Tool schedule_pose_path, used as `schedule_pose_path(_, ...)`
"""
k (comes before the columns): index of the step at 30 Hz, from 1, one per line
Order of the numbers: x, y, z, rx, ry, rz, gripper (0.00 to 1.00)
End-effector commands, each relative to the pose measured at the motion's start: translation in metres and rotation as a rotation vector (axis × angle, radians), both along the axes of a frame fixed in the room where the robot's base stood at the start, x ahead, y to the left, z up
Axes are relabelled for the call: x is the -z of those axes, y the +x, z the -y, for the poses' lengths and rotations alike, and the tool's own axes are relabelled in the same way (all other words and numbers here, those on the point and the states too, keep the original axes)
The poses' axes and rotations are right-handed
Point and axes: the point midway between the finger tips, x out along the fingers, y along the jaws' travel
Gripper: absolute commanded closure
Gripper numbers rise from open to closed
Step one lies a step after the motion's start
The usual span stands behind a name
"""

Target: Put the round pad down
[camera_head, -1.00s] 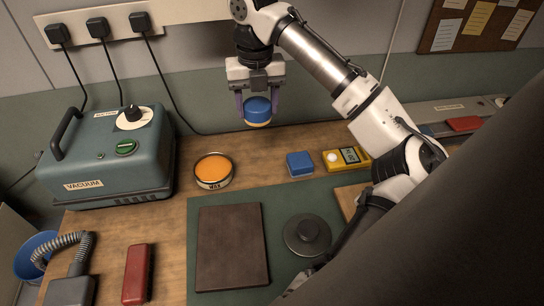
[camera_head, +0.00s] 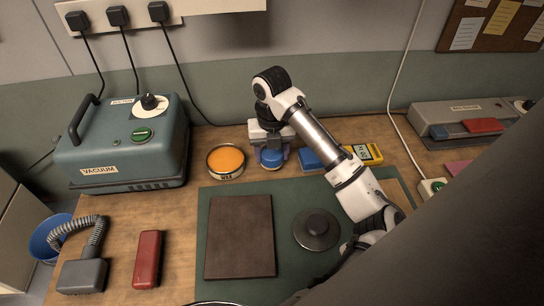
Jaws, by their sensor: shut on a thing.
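The round pad (camera_head: 271,159) has a blue top. It is low over the wooden bench, between the wax tin and the blue block, and whether it touches the bench I cannot tell. My gripper (camera_head: 271,161) points down and is shut on the pad, one finger on each side. The pad's underside is hidden at this angle.
An open wax tin (camera_head: 226,174) with orange wax stands just left of my gripper. A blue block (camera_head: 309,159) and a yellow meter (camera_head: 365,153) lie to its right. A dark slab (camera_head: 240,236) and a grey knobbed disc (camera_head: 317,229) lie on the green mat (camera_head: 290,190) in front.

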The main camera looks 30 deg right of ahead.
Motion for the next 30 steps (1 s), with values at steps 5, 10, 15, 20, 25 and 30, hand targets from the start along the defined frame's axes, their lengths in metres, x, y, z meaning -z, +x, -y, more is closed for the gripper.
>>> schedule_pose_path(5,0.021,-0.001,0.0,0.002,0.0,-0.001,0.63)
schedule_pose_path(10,0.022,0.0,0.001,0.001,-0.001,0.0,0.63)
schedule_pose_path(15,0.026,0.0,0.0,0.001,-0.001,0.0,0.63)
schedule_pose_path(20,0.024,0.0,0.001,0.001,-0.001,0.0,0.25)
schedule_pose_path(25,0.024,0.0,0.001,0.001,-0.001,0.0,0.23)
schedule_pose_path(30,0.022,0.0,0.001,0.001,-0.001,0.0,0.23)
